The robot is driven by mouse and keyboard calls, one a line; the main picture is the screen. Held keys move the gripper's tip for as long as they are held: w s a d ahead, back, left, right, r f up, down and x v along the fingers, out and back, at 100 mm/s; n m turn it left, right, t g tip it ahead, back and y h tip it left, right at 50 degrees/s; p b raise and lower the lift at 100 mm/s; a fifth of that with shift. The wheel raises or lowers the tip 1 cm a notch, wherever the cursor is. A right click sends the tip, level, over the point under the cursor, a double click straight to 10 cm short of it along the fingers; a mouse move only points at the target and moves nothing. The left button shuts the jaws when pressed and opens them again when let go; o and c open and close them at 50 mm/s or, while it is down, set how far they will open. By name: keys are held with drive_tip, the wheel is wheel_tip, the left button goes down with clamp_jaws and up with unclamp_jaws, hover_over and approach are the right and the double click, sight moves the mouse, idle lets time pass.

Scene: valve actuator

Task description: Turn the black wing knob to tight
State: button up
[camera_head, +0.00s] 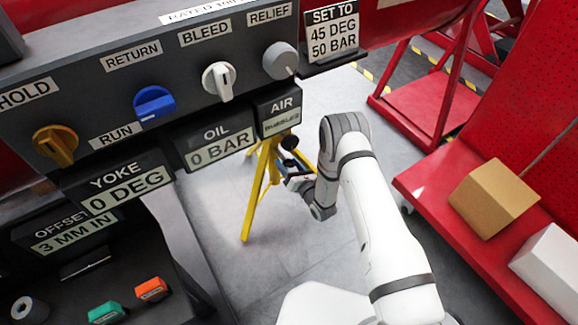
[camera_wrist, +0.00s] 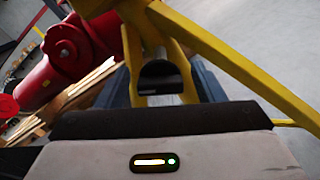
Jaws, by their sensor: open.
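A black knob-like part (camera_wrist: 160,76), which looks like the wing knob, sits on a yellow stand (camera_wrist: 150,35) in the wrist view. My gripper (camera_wrist: 162,88) is open, with one dark finger on each side of this part. I cannot tell whether either finger touches it. In the head view, my gripper (camera_head: 291,168) is beside the yellow tripod stand (camera_head: 256,190), below the control panel. A small black part (camera_head: 289,142) shows just above my fingers there. The knob's wings and any tight mark cannot be made out.
The grey panel above carries a yellow knob (camera_head: 56,146), a blue knob (camera_head: 154,104), a white knob (camera_head: 219,80) and a grey knob (camera_head: 280,60). A red bench (camera_head: 440,210) with boxes stands at the right. Red pipework (camera_wrist: 75,50) is at the wrist view's left.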

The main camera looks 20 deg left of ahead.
drive_tip(key=shift+c, duration=0.2)
drive_tip(key=c, duration=0.9)
drive_tip(key=shift+c, duration=0.2)
drive_tip(key=shift+m, duration=0.3)
drive_tip(key=m+b, duration=0.2)
drive_tip(key=m, duration=0.3)
drive_tip(key=shift+f, duration=0.1)
drive_tip(key=m+b, duration=0.2)
drive_tip(key=m, duration=0.3)
drive_tip(key=shift+m, duration=0.4)
drive_tip(key=o, duration=1)
